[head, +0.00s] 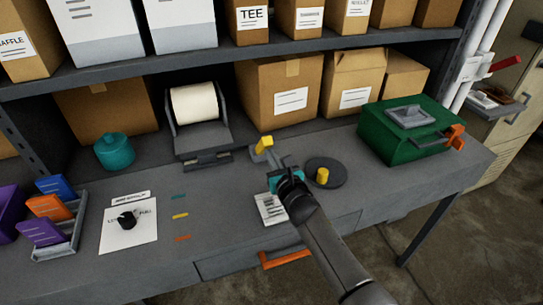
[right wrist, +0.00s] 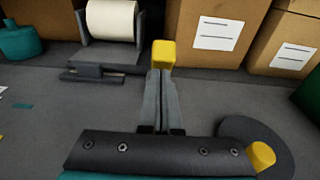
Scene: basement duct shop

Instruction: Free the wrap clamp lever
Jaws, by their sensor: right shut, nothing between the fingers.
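No part is labelled as the wrap clamp lever. A white roll (head: 195,104) sits in a dark grey holder, and a low dark bar (head: 207,161) lies at the holder's front; the bar also shows in the right wrist view (right wrist: 95,73). My right gripper (head: 270,158) is shut and empty, reaching over the bench to the right of the holder. A yellow block (head: 264,143) appears right at its fingertips; in the right wrist view the block (right wrist: 163,53) shows just beyond them. I cannot tell whether they touch. My left gripper is not in view.
A dark round disc (head: 338,179) with a yellow peg (head: 323,176) lies right of the gripper. A green box (head: 405,132) with an orange latch stands at right. A teal pot (head: 114,152) stands left of the holder. Cardboard boxes (head: 278,90) line the back.

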